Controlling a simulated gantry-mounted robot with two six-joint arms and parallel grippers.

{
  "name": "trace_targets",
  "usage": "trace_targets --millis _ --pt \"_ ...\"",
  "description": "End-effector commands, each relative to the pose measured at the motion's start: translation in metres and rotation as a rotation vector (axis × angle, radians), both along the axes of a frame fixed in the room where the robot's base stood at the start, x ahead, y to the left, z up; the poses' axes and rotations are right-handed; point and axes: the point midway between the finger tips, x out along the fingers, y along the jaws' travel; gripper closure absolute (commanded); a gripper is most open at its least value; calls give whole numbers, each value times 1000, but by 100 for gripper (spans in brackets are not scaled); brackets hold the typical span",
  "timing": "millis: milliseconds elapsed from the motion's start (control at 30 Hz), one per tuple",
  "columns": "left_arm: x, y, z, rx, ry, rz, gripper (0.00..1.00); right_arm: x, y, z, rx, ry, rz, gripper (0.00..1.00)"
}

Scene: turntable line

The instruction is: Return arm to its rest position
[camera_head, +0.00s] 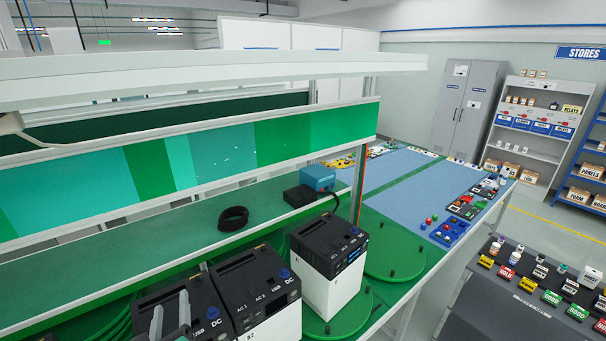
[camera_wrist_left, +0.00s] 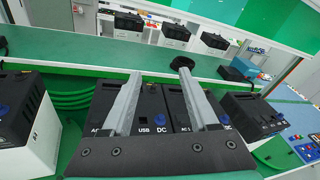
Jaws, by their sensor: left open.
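My left gripper (camera_head: 170,311) is at the bottom left of the head view, its two pale fingers apart with nothing between them. In the left wrist view the gripper (camera_wrist_left: 159,70) points over two black-topped power units, a left one (camera_wrist_left: 146,103) and a right one (camera_wrist_left: 178,104). The fingers overlap the units in the picture; I cannot tell whether they touch. In the head view a black-and-white unit (camera_head: 328,285) stands upright on a green turntable (camera_head: 345,325), right of the gripper. My right gripper is not seen.
A green shelf (camera_head: 165,253) behind the units holds a black cable coil (camera_head: 233,219) and a blue box (camera_head: 317,177). An empty green turntable (camera_head: 395,250) is at right. Beyond it a blue mat (camera_head: 385,180) has open room, with small parts along its edges.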

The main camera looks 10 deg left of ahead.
Motion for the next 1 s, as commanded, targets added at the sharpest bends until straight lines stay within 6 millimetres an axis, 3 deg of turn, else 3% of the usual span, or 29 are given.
trace_targets --millis 33,133,267,400,500,600,733,833,1000 --pt "13 -14 46 -62 -137 -39 40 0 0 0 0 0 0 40" --pt "24 -42 131 -255 -427 -140 40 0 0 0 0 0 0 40" --pt "12 -82 240 -605 -815 -337 40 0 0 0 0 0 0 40" --pt "-33 -126 347 -1133 -1177 -662 40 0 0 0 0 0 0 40" --pt "-78 -154 401 -1613 -1303 -941 40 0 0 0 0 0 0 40" --pt "-105 -171 418 -2060 -1262 -1113 40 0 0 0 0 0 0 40" --pt "-113 -182 421 -2476 -1142 -1164 40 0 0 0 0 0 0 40" --pt "-112 -182 420 -2622 -1108 -1153 40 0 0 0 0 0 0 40" --pt "-111 -182 420 -2665 -1098 -1146 40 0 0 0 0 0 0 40"
